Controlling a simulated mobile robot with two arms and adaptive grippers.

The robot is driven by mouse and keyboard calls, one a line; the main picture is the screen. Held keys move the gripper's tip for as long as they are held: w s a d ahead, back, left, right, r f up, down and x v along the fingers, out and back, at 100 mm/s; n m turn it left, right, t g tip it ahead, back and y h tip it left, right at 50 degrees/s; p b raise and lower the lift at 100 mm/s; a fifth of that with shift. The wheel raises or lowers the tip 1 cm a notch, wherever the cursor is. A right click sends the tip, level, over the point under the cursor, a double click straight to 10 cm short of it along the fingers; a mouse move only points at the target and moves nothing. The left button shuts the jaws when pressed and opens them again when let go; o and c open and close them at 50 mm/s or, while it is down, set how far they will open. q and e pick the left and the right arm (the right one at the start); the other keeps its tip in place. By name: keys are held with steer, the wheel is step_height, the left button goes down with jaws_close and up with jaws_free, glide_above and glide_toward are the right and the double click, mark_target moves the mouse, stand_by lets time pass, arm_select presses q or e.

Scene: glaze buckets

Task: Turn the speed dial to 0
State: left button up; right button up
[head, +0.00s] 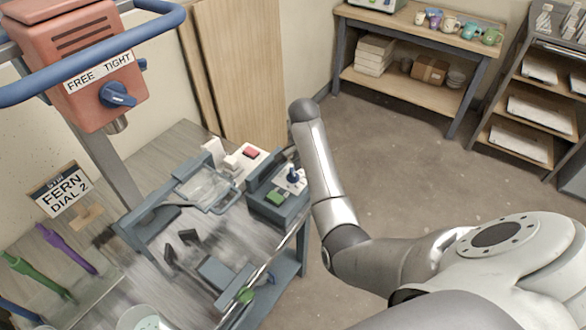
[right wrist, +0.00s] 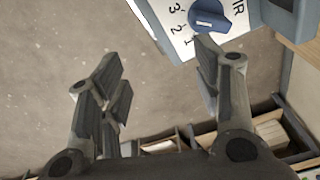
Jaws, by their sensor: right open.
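The speed dial is a blue knob (head: 292,174) on the white top of a small grey-blue control box (head: 268,211) at the table's right edge. In the right wrist view the dial (right wrist: 210,17) is at the top, with 1, 2 and 3 printed beside it. It has a white pointer mark, but I cannot tell which number it points to, and I see no 0. My right gripper (right wrist: 160,72) is open and empty. Its right finger is close to the dial; contact is unclear. In the head view its fingers are not clear near my arm. My left gripper is not in view.
A green button (head: 275,197) sits close to the dial. A guarded cradle (head: 207,187) and a dark-jawed clamp (head: 185,250) stand left. A red machine head (head: 85,65) has a FREE/TIGHT knob. A sign (head: 62,190) reads FERN DIAL 2. Floor right of the table is clear.

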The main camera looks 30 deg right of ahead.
mark_target(293, 171)
steer(key=w+a+r+m+y, duration=0.2)
steer(key=w+r+m, duration=0.2)
steer(key=w+r, duration=0.2)
steer(key=shift+m+g, duration=0.3)
steer(key=f, duration=1)
steer(key=shift+w+d+f, duration=0.1)
steer(key=shift+d+f, duration=0.1)
steer(key=shift+c, duration=0.3)
steer(key=c, duration=1)
